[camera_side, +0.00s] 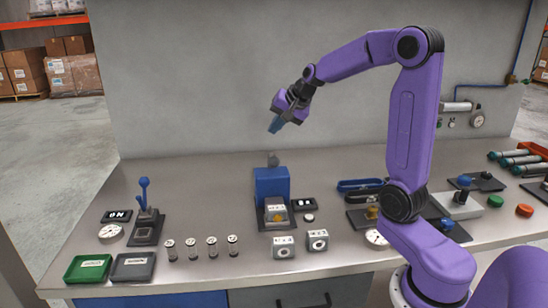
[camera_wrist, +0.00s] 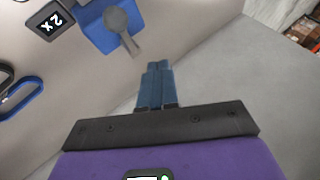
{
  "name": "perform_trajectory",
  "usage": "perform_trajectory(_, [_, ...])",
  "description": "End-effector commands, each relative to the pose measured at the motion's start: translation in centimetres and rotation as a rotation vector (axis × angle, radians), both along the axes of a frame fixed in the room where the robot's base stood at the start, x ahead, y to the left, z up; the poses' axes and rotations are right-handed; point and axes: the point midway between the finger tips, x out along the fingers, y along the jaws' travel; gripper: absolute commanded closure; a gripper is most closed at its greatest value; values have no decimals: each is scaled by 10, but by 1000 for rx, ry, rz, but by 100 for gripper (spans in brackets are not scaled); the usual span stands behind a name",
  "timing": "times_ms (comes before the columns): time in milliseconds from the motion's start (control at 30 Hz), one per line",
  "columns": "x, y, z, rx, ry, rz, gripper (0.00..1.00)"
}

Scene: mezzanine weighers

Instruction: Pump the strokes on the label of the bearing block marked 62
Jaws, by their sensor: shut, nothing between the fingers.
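My gripper (camera_side: 275,125) is raised in the air above and behind the bench, its blue fingers shut with nothing between them. In the wrist view the fingers (camera_wrist: 155,85) are pressed together. Below them in the side view stands a blue block (camera_side: 271,184) with a grey lever (camera_side: 273,160) on top, apart from my fingers. The wrist view shows the grey lever (camera_wrist: 121,28) on the blue block (camera_wrist: 98,32). Two small grey blocks with round faces, a left one (camera_side: 283,252) and a right one (camera_side: 318,245), sit near the front edge. Their markings are too small to read.
A black sign (camera_wrist: 50,20) reads "2 x" in the wrist view. On the bench are a blue-handled lever (camera_side: 145,195), a dial (camera_side: 110,231), several small cylinders, a green tray (camera_side: 88,268) and a grey tray (camera_side: 133,267). A blue-rimmed tray (camera_side: 360,185) lies right of the blue block.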

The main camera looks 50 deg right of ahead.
Motion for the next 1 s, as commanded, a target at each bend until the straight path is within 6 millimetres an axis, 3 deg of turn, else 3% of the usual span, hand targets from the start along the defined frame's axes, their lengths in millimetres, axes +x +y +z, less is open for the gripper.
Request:
perform_trajectory(433, [0,0,1,0,0,0,100])
perform_trajectory(700, [6,-5,33,-1,-3,0,100])
perform_trajectory(1000, [5,-6,38,0,0,0,100])
